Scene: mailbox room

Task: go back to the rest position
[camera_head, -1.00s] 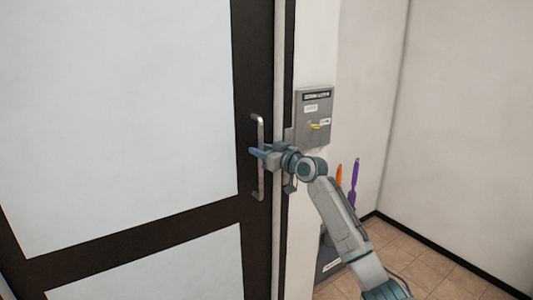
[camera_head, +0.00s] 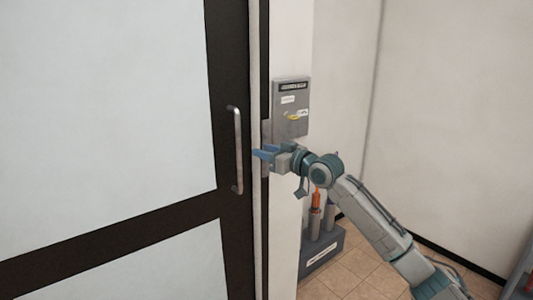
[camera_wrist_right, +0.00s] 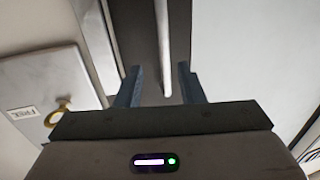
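My right gripper (camera_head: 264,153) is in front of the door frame, just right of the door's metal handle (camera_head: 238,150), and is clear of it in the head view. In the right wrist view its two blue fingers (camera_wrist_right: 157,88) stand apart with nothing between them, and the handle bar (camera_wrist_right: 163,45) shows beyond them. The door (camera_head: 110,120) has white panels in a dark frame and appears closed. My left gripper is not in view.
A grey wall box (camera_head: 291,108) with labels and a yellow key hangs above my right gripper; it also shows in the right wrist view (camera_wrist_right: 45,85). A grey holder (camera_head: 322,247) with an orange-handled item (camera_head: 316,198) stands on the tiled floor. Floor is open near the corner.

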